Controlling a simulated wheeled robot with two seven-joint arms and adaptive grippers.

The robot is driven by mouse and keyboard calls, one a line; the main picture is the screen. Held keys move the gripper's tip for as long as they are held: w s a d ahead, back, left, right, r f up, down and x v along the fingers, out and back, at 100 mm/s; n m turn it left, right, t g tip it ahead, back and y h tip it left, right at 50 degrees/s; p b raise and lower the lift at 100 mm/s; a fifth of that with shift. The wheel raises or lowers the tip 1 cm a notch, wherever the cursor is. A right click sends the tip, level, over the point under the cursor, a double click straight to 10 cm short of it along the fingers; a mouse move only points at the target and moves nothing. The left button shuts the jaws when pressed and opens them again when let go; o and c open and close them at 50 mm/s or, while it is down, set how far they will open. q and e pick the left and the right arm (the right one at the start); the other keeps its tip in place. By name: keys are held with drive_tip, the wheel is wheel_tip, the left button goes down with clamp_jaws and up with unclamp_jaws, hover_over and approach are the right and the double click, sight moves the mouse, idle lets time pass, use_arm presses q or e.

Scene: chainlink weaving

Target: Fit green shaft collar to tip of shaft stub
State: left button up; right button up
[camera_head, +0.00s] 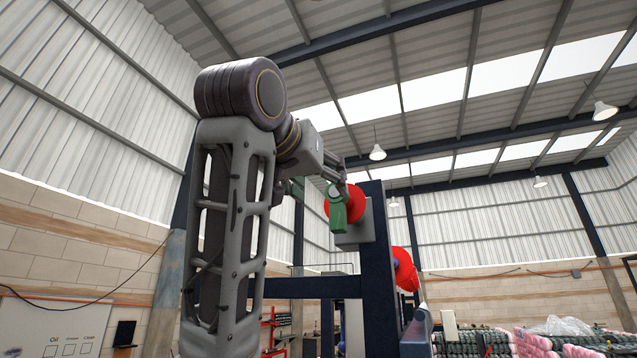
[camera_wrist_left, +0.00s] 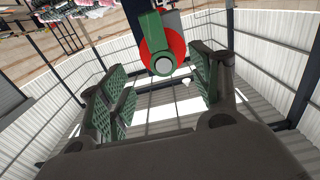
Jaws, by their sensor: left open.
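A green shaft collar (camera_head: 338,217) sits at the shaft stub in front of a red disc (camera_head: 357,204). In the left wrist view the collar (camera_wrist_left: 152,32) has a flat green bar and a round part around the shaft stub's pale round end face (camera_wrist_left: 163,66), with the red disc (camera_wrist_left: 178,44) behind. How far the collar is seated along the stub cannot be told. My left gripper (camera_head: 322,186) is just left of the collar. In the wrist view its green-padded fingers (camera_wrist_left: 157,62) are spread wide, with the collar showing in the gap beyond them, and nothing is gripped.
A dark blue upright post (camera_head: 379,260) with a grey block (camera_head: 353,236) stands right beside the collar. A second red disc (camera_head: 404,269) is lower right. Racks of colourful spools (camera_head: 540,347) are at the far lower right. Open air lies above the post.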

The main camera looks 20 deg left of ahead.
use_arm(q)
drive_tip(key=c, duration=0.5)
drive_tip(key=shift+s+a+r, duration=0.1)
drive_tip(key=shift+s+a, duration=0.05)
drive_tip(key=shift+a, duration=0.45)
drive_tip(key=c, duration=0.5)
drive_tip(key=a+n+y, duration=0.1)
drive_tip(key=a, duration=0.2)
drive_tip(key=a+y+b, duration=0.1)
drive_tip(key=a+y, duration=0.1)
drive_tip(key=a, duration=0.1)
drive_tip(key=a+n+y, duration=0.1)
drive_tip(key=a, duration=0.3)
drive_tip(key=shift+s+f+n+y, duration=0.1)
drive_tip(key=shift+f+n+y, duration=0.1)
drive_tip(key=shift+n+y, duration=0.15)
clamp_jaws()
drive_tip(key=w+d+m+t+h, duration=0.1)
drive_tip(key=d+m+h, duration=0.8)
drive_tip(key=m, duration=0.7)
drive_tip(key=shift+w+h+b, duration=0.35)
drive_tip(key=shift+w+b, duration=0.05)
